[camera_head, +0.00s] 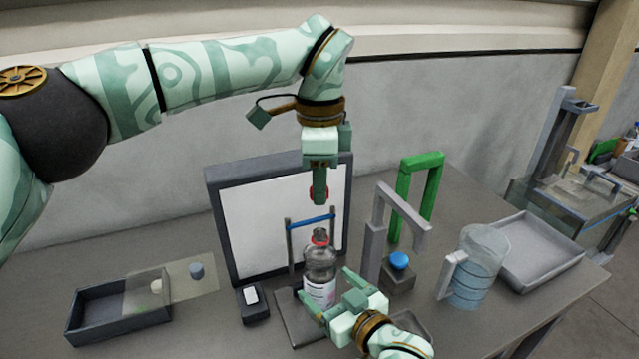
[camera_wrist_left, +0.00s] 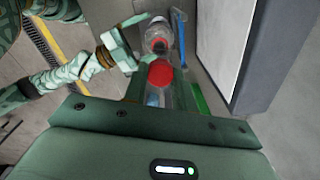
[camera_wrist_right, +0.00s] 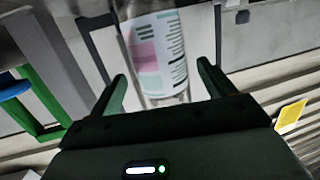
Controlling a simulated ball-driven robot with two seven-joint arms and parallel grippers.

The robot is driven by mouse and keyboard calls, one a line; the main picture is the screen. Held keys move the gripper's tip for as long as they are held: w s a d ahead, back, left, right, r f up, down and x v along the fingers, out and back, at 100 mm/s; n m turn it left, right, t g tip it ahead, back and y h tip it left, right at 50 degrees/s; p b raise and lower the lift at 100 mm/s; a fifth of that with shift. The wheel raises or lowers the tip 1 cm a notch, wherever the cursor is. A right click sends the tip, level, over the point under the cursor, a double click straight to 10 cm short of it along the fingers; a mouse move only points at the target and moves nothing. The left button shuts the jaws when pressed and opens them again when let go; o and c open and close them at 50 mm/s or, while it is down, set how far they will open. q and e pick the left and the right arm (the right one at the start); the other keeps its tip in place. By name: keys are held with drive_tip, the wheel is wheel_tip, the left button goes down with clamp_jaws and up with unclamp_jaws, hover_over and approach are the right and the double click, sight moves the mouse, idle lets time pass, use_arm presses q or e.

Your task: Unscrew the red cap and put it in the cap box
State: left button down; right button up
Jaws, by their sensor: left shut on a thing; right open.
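The red cap (camera_head: 312,194) is between the fingertips of my left gripper (camera_head: 320,190), held in the air above the bottle and apart from it. It also shows in the left wrist view (camera_wrist_left: 160,73). The clear bottle (camera_head: 320,265) stands upright with a red ring at its neck and no cap on top; its label shows in the right wrist view (camera_wrist_right: 158,55). My right gripper (camera_head: 332,292) is open, with its fingers on either side of the lower bottle. A dark open box (camera_head: 118,312) lies at the left; I cannot tell whether it is the cap box.
A white framed panel (camera_head: 270,215) stands behind the bottle. A blue-barred stand (camera_head: 310,221), grey arch (camera_head: 402,212), green arch (camera_head: 420,185) and blue knob (camera_head: 399,260) are close by. A clear jug (camera_head: 478,262) and grey tray (camera_head: 540,255) are at the right.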

sight(329, 288)
use_arm(q)
drive_tip(key=shift+s+r+p, duration=0.2)
drive_tip(key=shift+r+p, duration=0.3)
drive_tip(key=shift+r, duration=0.55)
use_arm(e)
drive_tip(key=v, duration=0.5)
drive_tip(key=shift+s+d, duration=0.1)
drive_tip(key=shift+s, duration=0.05)
drive_tip(key=shift+s+d+r, duration=0.1)
drive_tip(key=shift+s+d, duration=0.2)
drive_tip(key=shift+s, duration=0.2)
